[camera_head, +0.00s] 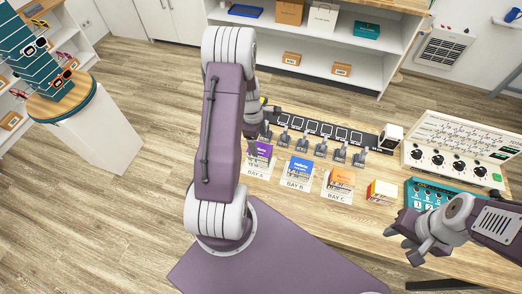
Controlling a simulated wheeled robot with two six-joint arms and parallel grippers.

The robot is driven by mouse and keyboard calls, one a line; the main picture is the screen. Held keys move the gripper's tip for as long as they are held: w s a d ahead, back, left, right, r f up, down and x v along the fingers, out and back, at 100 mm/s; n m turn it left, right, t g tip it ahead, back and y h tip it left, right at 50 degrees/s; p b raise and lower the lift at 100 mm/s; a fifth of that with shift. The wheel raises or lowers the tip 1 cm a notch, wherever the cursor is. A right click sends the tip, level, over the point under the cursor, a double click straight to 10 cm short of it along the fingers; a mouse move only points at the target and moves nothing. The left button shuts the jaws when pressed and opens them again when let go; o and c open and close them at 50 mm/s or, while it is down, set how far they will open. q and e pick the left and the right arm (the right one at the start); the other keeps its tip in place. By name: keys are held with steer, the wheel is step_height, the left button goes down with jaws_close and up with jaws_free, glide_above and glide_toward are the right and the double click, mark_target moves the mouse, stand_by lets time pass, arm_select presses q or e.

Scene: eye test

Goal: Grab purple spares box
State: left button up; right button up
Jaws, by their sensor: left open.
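The purple spares box (263,150) stands on the wooden bench at the bay marked BAY A, partly hidden by my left arm. My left gripper (253,149) points down right beside it, at its left side in the picture. It is open, but my arm covers much of it, and I cannot tell whether a finger touches the box. My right gripper (402,245) hangs over the front right of the bench, away from the purple box. Its finger gap is not clear.
A row of small grey levers (340,153) is close behind. A control panel (455,150) and teal keypad (425,192) are at right.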

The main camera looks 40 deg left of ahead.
mark_target(260, 148)
arm_select(q)
steer(key=f, duration=0.4)
steer(key=shift+s+d+f, duration=0.2)
steer(key=shift+s+d, duration=0.05)
steer(key=shift+d, duration=0.05)
steer(key=shift+w+d+f, duration=0.1)
steer(key=shift+w+f, duration=0.05)
steer(key=shift+f, duration=0.25)
steer(key=c, duration=1.5)
steer(key=shift+r, duration=0.6)
steer(key=shift+c, duration=0.2)
step_height(260, 148, up, 3)
steer(key=shift+f, duration=0.15)
steer(key=d+r, duration=0.7)
steer(key=d, duration=0.4)
steer(key=shift+w+d, duration=0.15)
steer(key=shift+d, duration=0.15)
